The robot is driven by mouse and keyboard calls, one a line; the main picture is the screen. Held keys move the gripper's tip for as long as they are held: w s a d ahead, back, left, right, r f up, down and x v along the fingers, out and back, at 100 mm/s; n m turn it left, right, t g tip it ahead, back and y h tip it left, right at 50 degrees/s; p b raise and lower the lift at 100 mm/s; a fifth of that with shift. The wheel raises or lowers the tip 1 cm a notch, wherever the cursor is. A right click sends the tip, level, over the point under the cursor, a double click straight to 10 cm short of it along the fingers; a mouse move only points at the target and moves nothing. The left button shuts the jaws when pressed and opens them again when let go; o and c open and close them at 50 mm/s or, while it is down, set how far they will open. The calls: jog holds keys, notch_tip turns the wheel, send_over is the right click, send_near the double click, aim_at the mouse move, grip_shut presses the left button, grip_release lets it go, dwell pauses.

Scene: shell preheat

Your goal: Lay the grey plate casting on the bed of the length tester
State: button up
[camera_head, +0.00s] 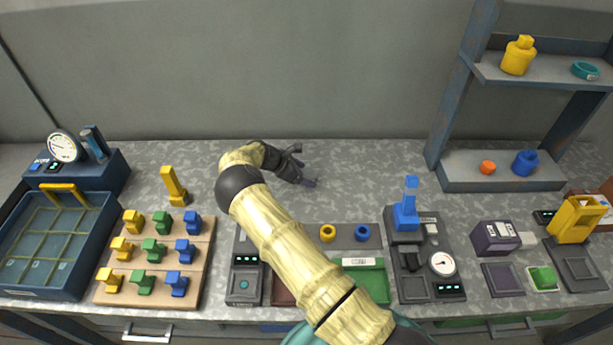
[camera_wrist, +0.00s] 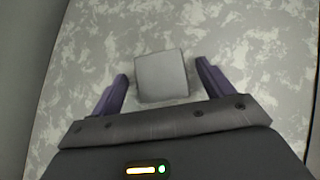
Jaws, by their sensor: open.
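The grey plate casting (camera_wrist: 162,77) is a flat square in the wrist view, lying on the mottled grey bench. My gripper (camera_wrist: 160,70) is open, with one purple finger on each side of the plate and a gap at both sides. In the head view my gripper (camera_head: 305,167) is low over the back middle of the bench; I cannot make out the plate there. No label marks the length tester. A dark unit with a round dial (camera_head: 441,264) and a blue upright piece (camera_head: 406,212) stands right of centre. A purple device (camera_head: 496,237) stands farther right. I cannot tell which is the tester.
A wooden board (camera_head: 101,291) with several yellow, green and blue pieces and a blue tray (camera_head: 83,285) are at left. My arm covers part of the front middle fixtures. A shelf (camera_head: 500,184) stands at back right. The bench between my gripper and the shelf is clear.

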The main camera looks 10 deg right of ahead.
jog(key=c, duration=1.3)
jog(key=shift+r, duration=0.15)
notch_tip(320, 180, up, 10)
jog(key=b, duration=0.1)
jog(key=shift+b, duration=0.35)
